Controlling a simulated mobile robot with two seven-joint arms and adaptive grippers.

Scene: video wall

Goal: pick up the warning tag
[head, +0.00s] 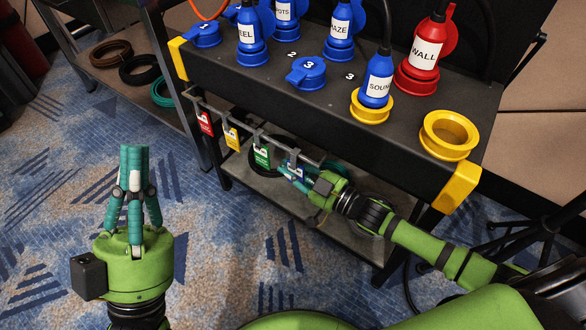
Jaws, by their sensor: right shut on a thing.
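Several coloured tags hang from a rail along the front of the black cart. They are a red tag (204,122), a yellow tag (231,137), a green tag (263,157) and a blue tag (294,168). Their print is too small to read, so I cannot tell which is called the warning tag. My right gripper (297,173) is at the blue tag, shut on it; its teal fingers partly hide the tag, which is still by the rail. My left gripper (134,150) points up over the carpet, its fingers together and empty, well left of the tags.
The cart top (270,88) carries blue plugs and sockets, a red plug labelled WALL (424,55) and an open yellow socket (449,134). A lower shelf (330,225) lies beneath. Another rack with coiled cables (140,70) stands at left. The carpet is clear around my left gripper.

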